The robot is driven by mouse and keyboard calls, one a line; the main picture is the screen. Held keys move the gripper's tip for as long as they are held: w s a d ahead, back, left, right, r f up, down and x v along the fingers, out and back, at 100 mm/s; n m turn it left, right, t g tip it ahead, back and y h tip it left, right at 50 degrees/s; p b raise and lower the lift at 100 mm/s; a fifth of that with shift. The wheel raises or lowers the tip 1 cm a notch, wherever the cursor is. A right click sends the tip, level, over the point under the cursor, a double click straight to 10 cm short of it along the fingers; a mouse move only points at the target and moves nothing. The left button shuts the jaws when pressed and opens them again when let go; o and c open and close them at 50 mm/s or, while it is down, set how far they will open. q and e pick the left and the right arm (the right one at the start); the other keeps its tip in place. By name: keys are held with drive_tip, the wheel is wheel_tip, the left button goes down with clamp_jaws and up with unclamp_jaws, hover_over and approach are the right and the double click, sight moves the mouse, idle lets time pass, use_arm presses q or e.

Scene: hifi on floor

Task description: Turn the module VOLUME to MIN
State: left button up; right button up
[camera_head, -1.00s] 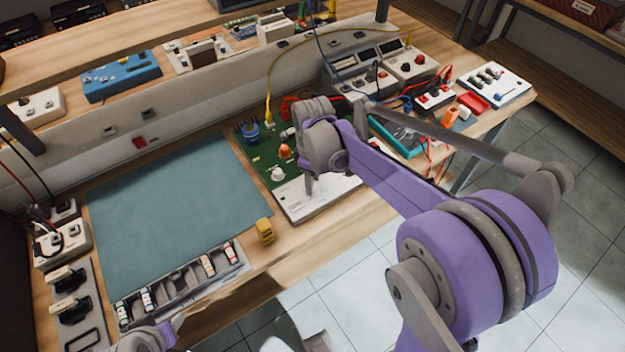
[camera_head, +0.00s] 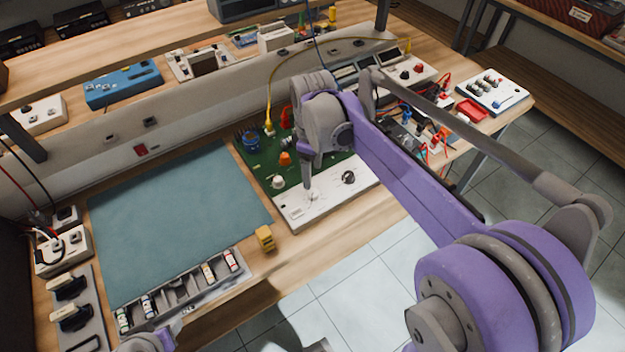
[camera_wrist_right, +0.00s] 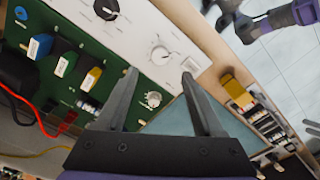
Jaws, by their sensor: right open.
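The module has a green board (camera_head: 262,160) with a white front panel (camera_head: 350,192). The panel carries a black knob (camera_head: 348,177) and a pale knob (camera_wrist_right: 160,55) with a switch beside it. I cannot read the labels, so I cannot tell which knob is VOLUME. My right gripper (camera_wrist_right: 159,74) is open and empty, pointing down over the panel, its fingertips either side of the pale knob's near side. Contact is not clear. In the head view my right wrist hides part of the board. My left gripper (camera_wrist_right: 226,14) shows partly in the right wrist view; its jaws are unclear.
A yellow block (camera_head: 265,238) and a tray of small parts (camera_head: 185,285) lie left of the module. A teal mat (camera_head: 175,215) is clear. Red leads (camera_wrist_right: 25,105) and a yellow cable (camera_head: 272,90) run near the board.

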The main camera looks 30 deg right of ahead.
drive_tip(key=shift+r, duration=1.4)
drive_tip(key=shift+s, duration=0.1)
